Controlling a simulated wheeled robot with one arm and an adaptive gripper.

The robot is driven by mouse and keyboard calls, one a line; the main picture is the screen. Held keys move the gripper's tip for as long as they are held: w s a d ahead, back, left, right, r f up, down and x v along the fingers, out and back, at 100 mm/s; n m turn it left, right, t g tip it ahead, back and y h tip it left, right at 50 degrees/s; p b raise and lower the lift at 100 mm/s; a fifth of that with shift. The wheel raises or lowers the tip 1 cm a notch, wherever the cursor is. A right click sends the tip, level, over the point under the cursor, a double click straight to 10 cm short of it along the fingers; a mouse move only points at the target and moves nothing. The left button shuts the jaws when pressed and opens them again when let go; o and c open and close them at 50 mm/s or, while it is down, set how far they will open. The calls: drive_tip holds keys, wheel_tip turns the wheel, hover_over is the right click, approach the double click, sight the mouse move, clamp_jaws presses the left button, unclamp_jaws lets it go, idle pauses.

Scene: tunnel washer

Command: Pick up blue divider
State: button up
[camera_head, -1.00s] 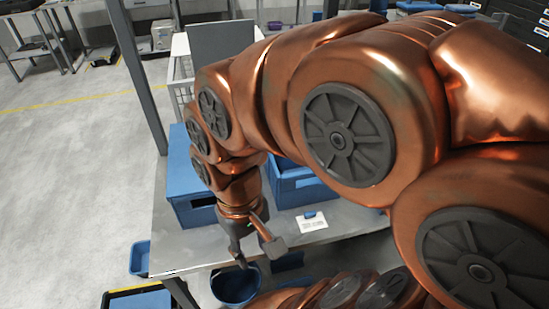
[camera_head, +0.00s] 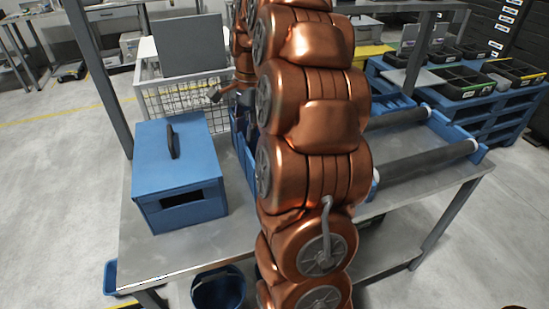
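I cannot clearly pick out the blue divider. An open blue bin (camera_head: 244,160) stands on the grey metal table (camera_head: 160,253), mostly hidden behind my arm. My gripper (camera_head: 232,97) is partly hidden behind my arm, above the far end of the bin. One dark finger points left over the white wire basket. I cannot tell whether the gripper is open or shut, or whether it holds anything.
A blue box (camera_head: 178,175) with a black handle stands at the left of the table. A white wire basket (camera_head: 185,98) is behind it. Dark rollers (camera_head: 428,163) in a blue frame lie at right. A blue bucket (camera_head: 218,290) is below the front edge.

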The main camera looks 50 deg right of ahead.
drive_tip(key=d+f+m, duration=0.1)
drive_tip(key=d, duration=0.2)
drive_tip(key=d+f+m+b, duration=0.1)
drive_tip(key=d+m, duration=0.1)
drive_tip(key=d, duration=0.2)
drive_tip(key=d+f+m, duration=0.1)
drive_tip(key=d, duration=0.2)
drive_tip(key=shift+d+m+t, duration=0.2)
drive_tip(key=shift+m+t, duration=0.1)
drive_tip(key=shift+m, duration=0.3)
drive_tip(key=shift+s+a+f, duration=0.15)
drive_tip(key=shift+f, duration=1.85)
drive_tip(key=shift+s+a+f, duration=0.1)
drive_tip(key=shift+f, duration=1.85)
clamp_jaws()
